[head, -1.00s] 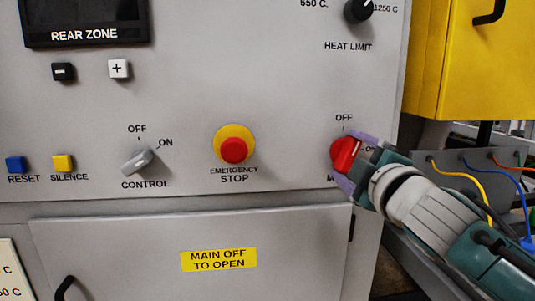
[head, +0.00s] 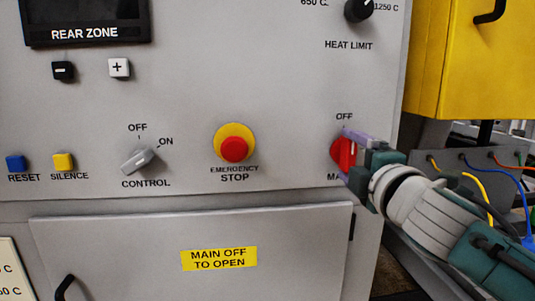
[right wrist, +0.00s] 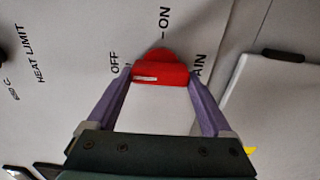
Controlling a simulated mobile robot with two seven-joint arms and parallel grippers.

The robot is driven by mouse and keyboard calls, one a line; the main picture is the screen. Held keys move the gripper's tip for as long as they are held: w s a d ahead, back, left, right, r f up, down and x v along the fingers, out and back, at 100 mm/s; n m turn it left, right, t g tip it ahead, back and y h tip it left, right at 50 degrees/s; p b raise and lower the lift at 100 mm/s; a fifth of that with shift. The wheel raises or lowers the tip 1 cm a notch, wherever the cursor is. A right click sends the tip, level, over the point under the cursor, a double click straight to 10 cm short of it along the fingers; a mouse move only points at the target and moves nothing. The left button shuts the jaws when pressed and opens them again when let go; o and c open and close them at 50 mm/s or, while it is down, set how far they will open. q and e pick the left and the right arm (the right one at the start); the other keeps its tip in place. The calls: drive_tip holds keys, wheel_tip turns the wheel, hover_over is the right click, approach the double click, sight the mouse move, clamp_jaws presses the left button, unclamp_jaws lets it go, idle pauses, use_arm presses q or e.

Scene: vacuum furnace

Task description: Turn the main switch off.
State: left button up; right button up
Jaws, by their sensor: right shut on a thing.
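The red main switch knob (head: 338,153) is at the lower right of the grey panel, below an OFF label. In the head view its grip bar and white mark stand about upright, toward OFF. My right gripper (head: 354,152) reaches it from the right and is shut on it, with its purple fingers at the bar's two ends. In the right wrist view the knob (right wrist: 160,73) sits between the fingertips, its white mark at the OFF-side end. The ON label is clear in that view but hidden behind the gripper in the head view. My left gripper is not in view.
The emergency stop (head: 234,149) and the control switch (head: 137,160) are to the left on the panel. The heat limit knob (head: 358,10) is above. A yellow box (head: 465,60) and coloured cables (head: 478,185) are at the right. A closed door (head: 120,245) lies below.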

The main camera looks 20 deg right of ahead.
drive_tip(key=o, duration=1.1)
drive_tip(key=shift+o, duration=0.2)
drive_tip(key=v, duration=1)
drive_tip(key=shift+d, duration=0.1)
